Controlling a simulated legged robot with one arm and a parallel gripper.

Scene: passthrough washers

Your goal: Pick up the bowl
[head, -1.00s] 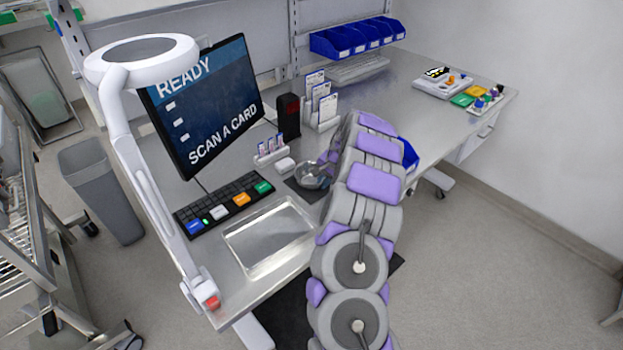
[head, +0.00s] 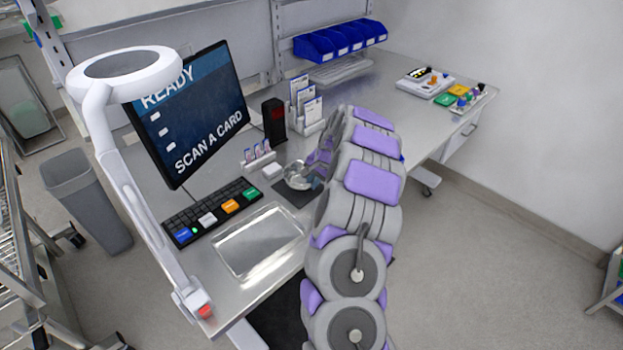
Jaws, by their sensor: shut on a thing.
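The bowl (head: 297,176) is a small shiny metal bowl over a dark mat (head: 287,193) on the steel bench, left of my arm. My gripper (head: 312,174) is at the bowl's right side and is shut on it. My arm hides part of the gripper, so the fingertips are hard to make out. I cannot tell whether the bowl is touching the mat or raised above it.
A shallow metal tray (head: 258,243) and a keyboard (head: 212,213) lie left of the bowl. A monitor (head: 190,115), a card rack (head: 306,105) and a black box (head: 274,121) stand behind. A white ring lamp (head: 125,75) rises at the left. The bench's right part has free room.

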